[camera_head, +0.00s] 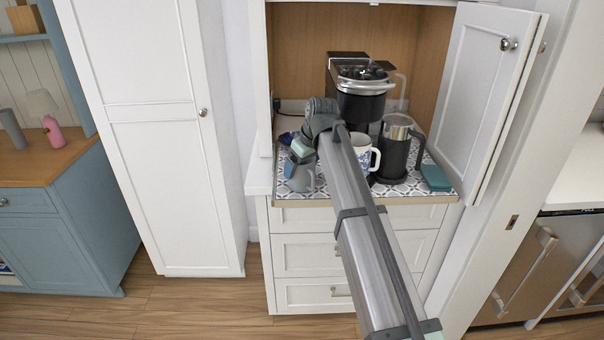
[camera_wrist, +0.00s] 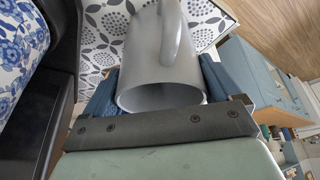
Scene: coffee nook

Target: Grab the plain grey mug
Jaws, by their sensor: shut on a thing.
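The plain grey mug (camera_wrist: 160,55) is between the two blue finger pads of my gripper (camera_wrist: 160,90) in the wrist view. Its open rim faces the camera and its handle is on the upper side. The pads press on both sides of the mug. In the head view the grey mug (camera_head: 301,180) shows at the left front of the patterned counter, partly covered by my gripper (camera_head: 296,160). I cannot tell whether the mug still touches the counter.
A white and blue patterned mug (camera_head: 361,151) stands right of my arm. Behind are a coffee machine (camera_head: 361,95) and a French press (camera_head: 395,150). A teal object (camera_head: 436,178) lies at the right edge. An open cabinet door (camera_head: 478,90) bounds the right side.

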